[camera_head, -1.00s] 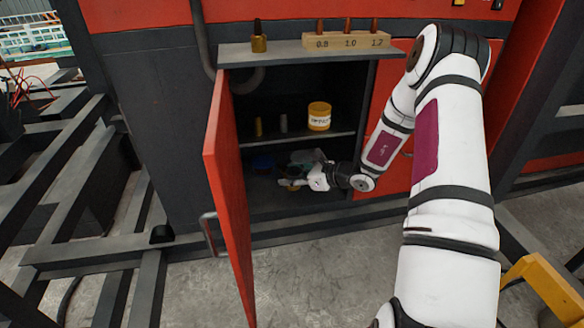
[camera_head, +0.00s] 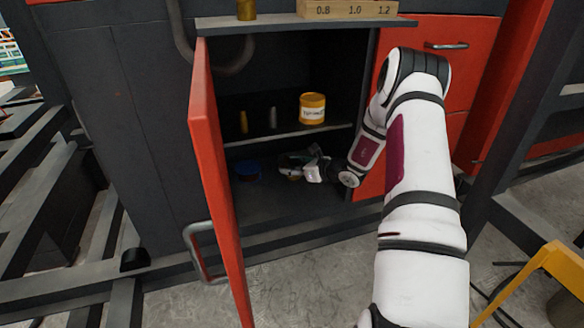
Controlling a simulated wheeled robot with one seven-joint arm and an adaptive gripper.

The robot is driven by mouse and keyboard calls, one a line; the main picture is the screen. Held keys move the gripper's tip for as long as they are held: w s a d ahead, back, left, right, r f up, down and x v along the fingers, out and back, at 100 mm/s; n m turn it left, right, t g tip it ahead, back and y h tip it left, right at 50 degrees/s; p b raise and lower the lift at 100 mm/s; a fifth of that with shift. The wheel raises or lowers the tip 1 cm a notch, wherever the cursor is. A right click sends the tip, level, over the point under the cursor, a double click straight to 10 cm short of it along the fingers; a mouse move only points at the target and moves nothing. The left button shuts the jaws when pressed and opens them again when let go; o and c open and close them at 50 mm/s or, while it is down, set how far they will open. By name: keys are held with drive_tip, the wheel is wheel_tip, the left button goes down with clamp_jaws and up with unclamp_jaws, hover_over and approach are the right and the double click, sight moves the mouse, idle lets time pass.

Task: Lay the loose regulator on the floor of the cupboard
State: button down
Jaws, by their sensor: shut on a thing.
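The cupboard (camera_head: 275,207) stands open, with its red door (camera_head: 215,190) swung out to the left. My arm reaches in from the right, and my gripper (camera_head: 288,170) is in the lower compartment, below the shelf and above the cupboard floor. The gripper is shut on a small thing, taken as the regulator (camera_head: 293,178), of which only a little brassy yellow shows. The fingers and the dark interior hide the rest. I cannot tell whether it touches the floor.
A blue round thing (camera_head: 248,170) lies left of my gripper. A greyish-green thing (camera_head: 292,158) is close behind the gripper. The shelf (camera_head: 290,135) above holds a yellow tub (camera_head: 312,108) and two small cylinders. The front cupboard floor is clear.

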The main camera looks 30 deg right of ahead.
drive_tip(key=b, duration=0.3)
hover_over(293, 192)
drive_tip(key=shift+w+f, duration=0.1)
drive_tip(key=shift+f, duration=2.75)
drive_tip(key=shift+f+b, duration=0.45)
drive_tip(key=shift+f, duration=0.1)
drive_tip(key=c, duration=0.8)
unclamp_jaws()
drive_tip(key=shift+o, duration=0.2)
drive_tip(key=shift+f, duration=0.15)
drive_tip(key=v, duration=1.2)
drive_tip(key=shift+d, duration=0.1)
